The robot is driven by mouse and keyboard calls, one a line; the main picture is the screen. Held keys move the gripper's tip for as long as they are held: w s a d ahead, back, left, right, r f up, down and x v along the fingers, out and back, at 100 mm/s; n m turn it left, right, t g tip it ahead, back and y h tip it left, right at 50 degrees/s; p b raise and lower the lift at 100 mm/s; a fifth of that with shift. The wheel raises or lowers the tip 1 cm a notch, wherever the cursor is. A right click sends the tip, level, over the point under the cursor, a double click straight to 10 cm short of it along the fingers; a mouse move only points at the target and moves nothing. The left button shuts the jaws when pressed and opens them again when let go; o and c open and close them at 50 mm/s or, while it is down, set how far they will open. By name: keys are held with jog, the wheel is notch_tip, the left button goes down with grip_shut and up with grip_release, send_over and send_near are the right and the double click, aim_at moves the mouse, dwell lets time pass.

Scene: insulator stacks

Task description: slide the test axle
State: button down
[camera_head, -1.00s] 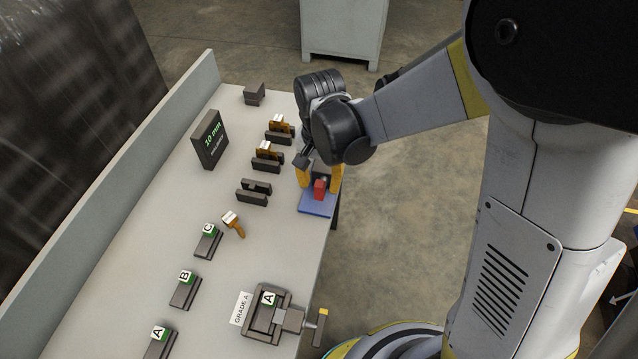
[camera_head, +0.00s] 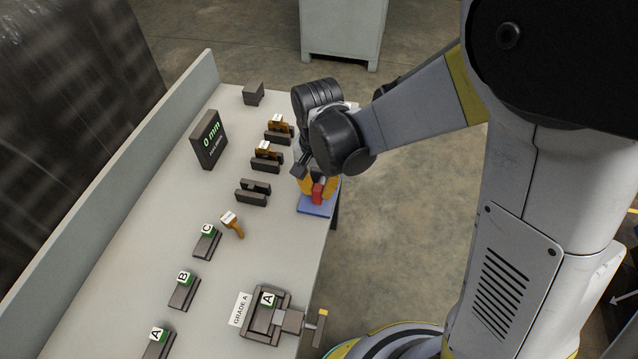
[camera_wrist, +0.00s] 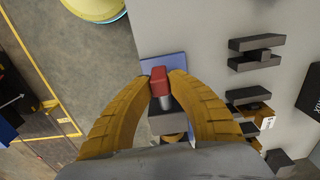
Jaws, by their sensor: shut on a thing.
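The test axle shows as a red block (camera_head: 317,196) with a grey metal rod (camera_wrist: 166,104) behind it, over a blue plate (camera_head: 315,209) at the table's right edge. My gripper (camera_head: 318,187) points down there with its two yellow fingers closed in on the red block. In the wrist view, the fingers of my gripper (camera_wrist: 164,84) press on either side of the red block (camera_wrist: 159,81). The far end of the rod is partly hidden under my gripper.
A dark display (camera_head: 209,140) reads 0 mm. Dark cradles (camera_head: 253,192) stand left of the blue plate, two holding orange pieces (camera_head: 267,151). An orange gauge (camera_head: 232,224), lettered blocks (camera_head: 184,290) and a clamp (camera_head: 268,316) lie nearer.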

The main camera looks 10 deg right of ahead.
jog(key=c, duration=1.3)
grip_release()
jog(key=shift+s+a, duration=0.1)
jog(key=shift+s, duration=0.15)
jog(key=shift+o, duration=0.2)
notch_tip(320, 180, up, 12)
jog(key=s+d+r+n+t, duration=0.4)
jog(key=s+d+t, duration=0.3)
jog(key=d, duration=0.7)
jog(key=shift+s, duration=1.1)
